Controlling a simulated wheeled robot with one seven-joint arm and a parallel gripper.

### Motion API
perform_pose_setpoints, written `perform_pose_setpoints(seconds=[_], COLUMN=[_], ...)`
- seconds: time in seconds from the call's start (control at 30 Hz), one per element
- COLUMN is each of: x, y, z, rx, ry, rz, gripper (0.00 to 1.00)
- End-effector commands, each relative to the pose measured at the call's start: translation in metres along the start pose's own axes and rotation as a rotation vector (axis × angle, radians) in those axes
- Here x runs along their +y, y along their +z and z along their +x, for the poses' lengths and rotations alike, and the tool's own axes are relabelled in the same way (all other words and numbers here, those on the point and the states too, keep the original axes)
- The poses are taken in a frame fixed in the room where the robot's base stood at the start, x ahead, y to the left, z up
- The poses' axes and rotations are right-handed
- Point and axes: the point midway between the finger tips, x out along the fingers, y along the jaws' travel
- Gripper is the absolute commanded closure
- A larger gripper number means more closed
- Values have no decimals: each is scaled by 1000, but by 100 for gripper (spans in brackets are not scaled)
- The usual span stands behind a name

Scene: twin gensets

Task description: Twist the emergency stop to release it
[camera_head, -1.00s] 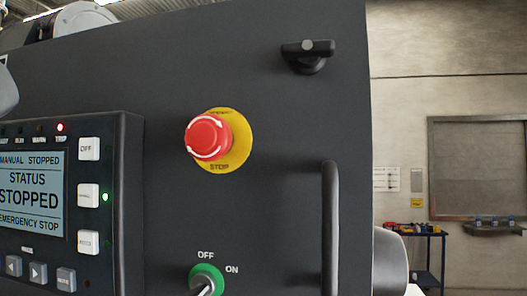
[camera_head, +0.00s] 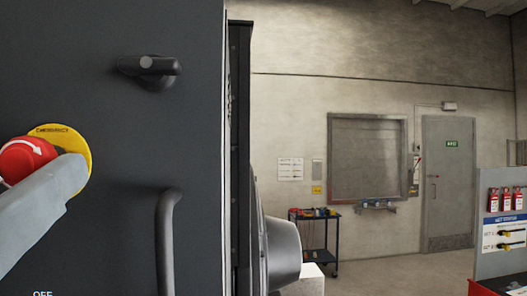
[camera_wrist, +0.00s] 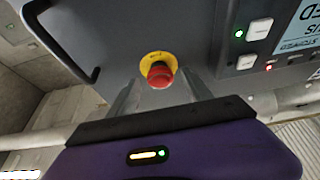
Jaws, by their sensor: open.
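The emergency stop is a red mushroom button (camera_head: 25,158) with white arrows on a yellow round plate (camera_head: 75,145), at the left edge of the head view on a dark cabinet door. A grey part of my gripper covers its lower right. In the wrist view the red button (camera_wrist: 160,75) and yellow plate (camera_wrist: 157,57) lie just beyond the fingers. My gripper (camera_wrist: 160,88) is open, one finger to each side of the button in the picture. I cannot tell whether either finger touches it.
A black rotary handle (camera_head: 150,68) and a vertical door handle (camera_head: 167,240) stick out from the cabinet (camera_head: 120,130). The wrist view shows a control panel (camera_wrist: 270,40) upside down, with a green light. A tool cart (camera_head: 313,240) and a grey door (camera_head: 447,180) stand far back, with open floor before them.

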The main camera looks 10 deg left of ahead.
Motion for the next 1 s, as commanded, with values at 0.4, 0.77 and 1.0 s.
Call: perform_pose_setpoints(seconds=[0.4, 0.77, 1.0], x=[0, 0, -1], y=[0, 1, 4], z=[6, 6, 4], rx=[0, 0, 1], ry=[-1, -1, 19], rz=[1, 2, 47], gripper=[52, 100, 100])
